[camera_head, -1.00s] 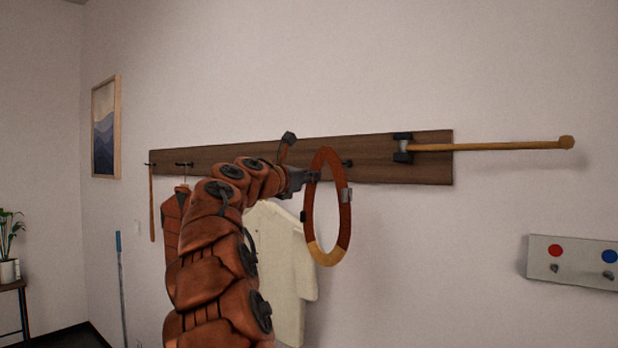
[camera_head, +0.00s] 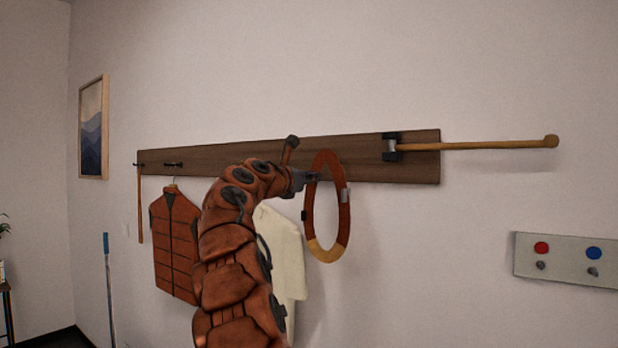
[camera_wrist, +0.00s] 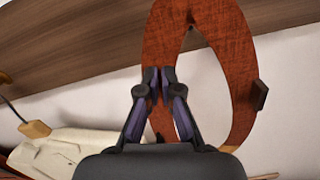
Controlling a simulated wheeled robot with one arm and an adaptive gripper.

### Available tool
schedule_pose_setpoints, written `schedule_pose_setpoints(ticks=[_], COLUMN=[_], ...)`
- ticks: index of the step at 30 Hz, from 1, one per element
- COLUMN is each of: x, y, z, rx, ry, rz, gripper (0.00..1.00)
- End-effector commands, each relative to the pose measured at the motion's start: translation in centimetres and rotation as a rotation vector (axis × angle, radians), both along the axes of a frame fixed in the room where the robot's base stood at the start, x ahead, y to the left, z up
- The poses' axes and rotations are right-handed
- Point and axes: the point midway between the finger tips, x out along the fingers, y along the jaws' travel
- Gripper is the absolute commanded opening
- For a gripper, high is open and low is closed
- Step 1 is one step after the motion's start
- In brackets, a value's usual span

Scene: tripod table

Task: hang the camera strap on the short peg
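The camera strap (camera_head: 344,218) is a reddish-brown upright loop with a tan lower end and small dark and grey fittings on its sides. My gripper (camera_head: 312,178) holds it by its upper left side, in front of the wall board. In the wrist view my gripper (camera_wrist: 159,84) has its fingertips together at the left band of the strap (camera_wrist: 235,70). Two small pegs (camera_head: 541,265) and (camera_head: 593,271) stick out of a pale panel (camera_head: 567,280) at right, under a red and a blue dot. I cannot tell which peg is the short one.
The dark wooden board (camera_head: 225,158) carries hooks with a red-brown vest (camera_head: 174,245) and a cream garment (camera_head: 290,250), partly behind my arm. A long wooden rod (camera_head: 495,144) juts right from a dark bracket (camera_head: 391,147). The wall between strap and panel is clear.

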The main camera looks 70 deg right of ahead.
Motion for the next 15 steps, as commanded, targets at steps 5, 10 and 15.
schedule_pose_setpoints(ticks=[5,10,15], x=[-0.1,-0.3,-0.4], y=[-0.7,-1.5,-2.3], z=[0.2,0.0,0.0], rx=[-0.003,-0.001,-0.001], ry=[0.000,0.000,0.000], rz=[0.002,0.001,0.002], gripper=[0.00,0.00,0.00])
